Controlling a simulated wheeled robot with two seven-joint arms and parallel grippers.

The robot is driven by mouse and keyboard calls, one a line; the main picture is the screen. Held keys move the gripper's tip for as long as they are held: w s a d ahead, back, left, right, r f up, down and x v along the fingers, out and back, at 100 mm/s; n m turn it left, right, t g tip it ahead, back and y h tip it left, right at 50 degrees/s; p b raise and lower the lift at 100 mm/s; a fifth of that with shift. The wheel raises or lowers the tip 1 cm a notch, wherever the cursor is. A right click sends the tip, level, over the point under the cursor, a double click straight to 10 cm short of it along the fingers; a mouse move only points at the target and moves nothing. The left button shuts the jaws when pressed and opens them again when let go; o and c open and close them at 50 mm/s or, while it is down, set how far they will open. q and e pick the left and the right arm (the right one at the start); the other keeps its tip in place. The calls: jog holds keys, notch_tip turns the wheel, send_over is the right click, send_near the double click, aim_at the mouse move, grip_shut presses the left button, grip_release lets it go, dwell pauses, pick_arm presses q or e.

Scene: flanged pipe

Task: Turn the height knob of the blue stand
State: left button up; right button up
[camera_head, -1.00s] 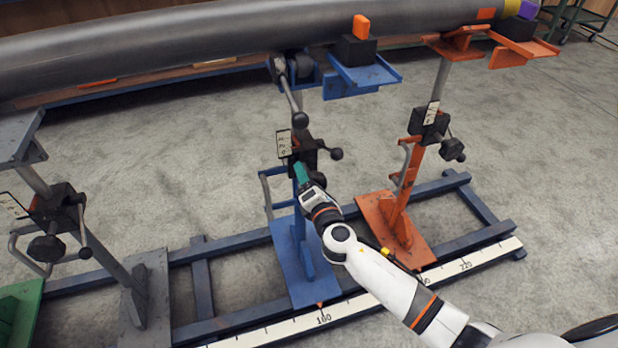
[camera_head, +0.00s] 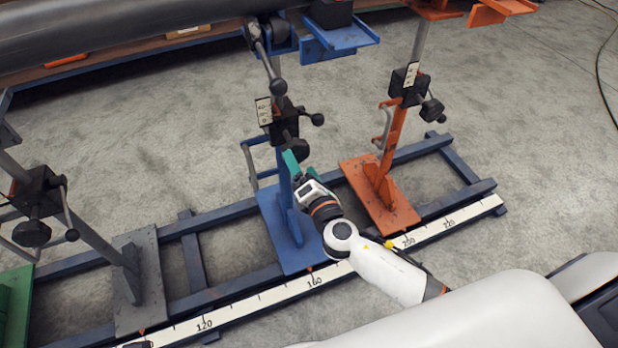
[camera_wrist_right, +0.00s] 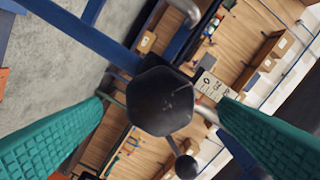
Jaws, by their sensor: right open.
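The blue stand (camera_head: 290,243) has a black clamp block (camera_head: 286,113) on its post, with a scale plate, a ball-ended lever to the right and a dark height knob (camera_head: 288,140) on the near side. My right gripper (camera_head: 291,160) is just below and in front of this knob, its teal fingers open. In the right wrist view the black faceted knob (camera_wrist_right: 160,100) sits between the two spread teal fingers, ahead of them. I see no finger clearly touching it. My left gripper is not in view.
An orange stand (camera_head: 382,195) stands to the right and a grey stand (camera_head: 140,285) to the left, on the same blue rail frame with a ruler strip (camera_head: 250,303). The big grey pipe (camera_head: 110,45) lies above. Bare floor shows behind the frame.

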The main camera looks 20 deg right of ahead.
jog(key=s, duration=0.4)
jog(key=shift+s+d, duration=0.1)
jog(key=shift+s, duration=0.05)
dwell(0.4)
